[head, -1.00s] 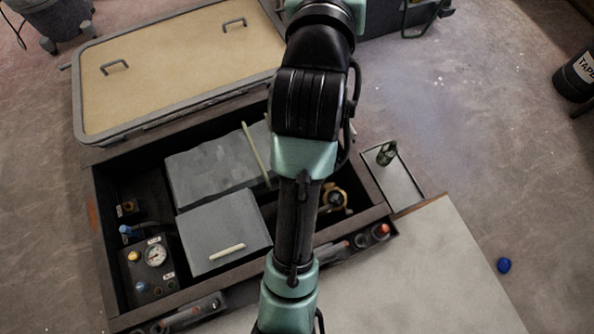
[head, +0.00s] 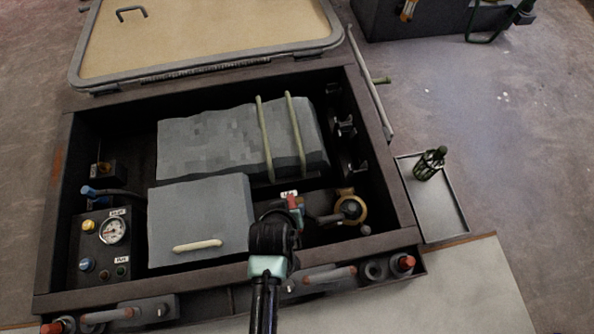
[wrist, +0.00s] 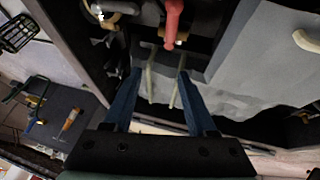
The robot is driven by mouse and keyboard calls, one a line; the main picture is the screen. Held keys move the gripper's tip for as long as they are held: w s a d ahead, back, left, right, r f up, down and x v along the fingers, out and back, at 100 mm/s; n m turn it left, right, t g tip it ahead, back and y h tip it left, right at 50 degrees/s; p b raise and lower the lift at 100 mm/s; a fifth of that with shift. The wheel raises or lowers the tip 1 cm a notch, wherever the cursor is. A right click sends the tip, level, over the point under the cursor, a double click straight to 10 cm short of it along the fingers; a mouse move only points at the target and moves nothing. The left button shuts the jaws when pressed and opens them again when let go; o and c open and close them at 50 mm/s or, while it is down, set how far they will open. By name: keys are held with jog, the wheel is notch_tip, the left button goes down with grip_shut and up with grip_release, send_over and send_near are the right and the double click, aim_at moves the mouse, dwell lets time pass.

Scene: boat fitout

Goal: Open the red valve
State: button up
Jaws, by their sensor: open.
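The red valve handle (head: 296,206) is in the open bay, right of the grey box, just below a small white label. It also shows in the wrist view as a red lever (wrist: 173,22) at the top, with a brass-coloured part at its lower end. My gripper (wrist: 160,76) is open and empty, its two blue fingers apart. In the wrist view the red lever lies above the fingertips, clear of both fingers. In the head view my wrist is just below the valve and partly covers its surroundings; the fingers cannot be made out there.
The dark bay rim (head: 180,283) surrounds a grey box (head: 200,215), a strapped grey block (head: 210,140), a gauge panel (head: 90,250) and a brass fitting (head: 350,208). A tan hatch lid (head: 200,35) stands behind. A tray (head: 440,213) with a bottle-like object is at right.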

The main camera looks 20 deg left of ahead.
jog(key=shift+g, duration=0.4)
jog(key=w+f+b, duration=0.1)
jog(key=f+b, duration=0.2)
jog(key=f, duration=0.2)
jog(key=f+b, duration=0.4)
jog(key=f, duration=0.2)
jog(key=w+f+b, duration=0.1)
jog(key=f+b, duration=0.3)
jog(key=f, duration=0.1)
jog(key=shift+w+a+f, duration=0.15)
jog(key=shift+w, duration=0.2)
jog(key=shift+c, duration=0.2)
grip_shut()
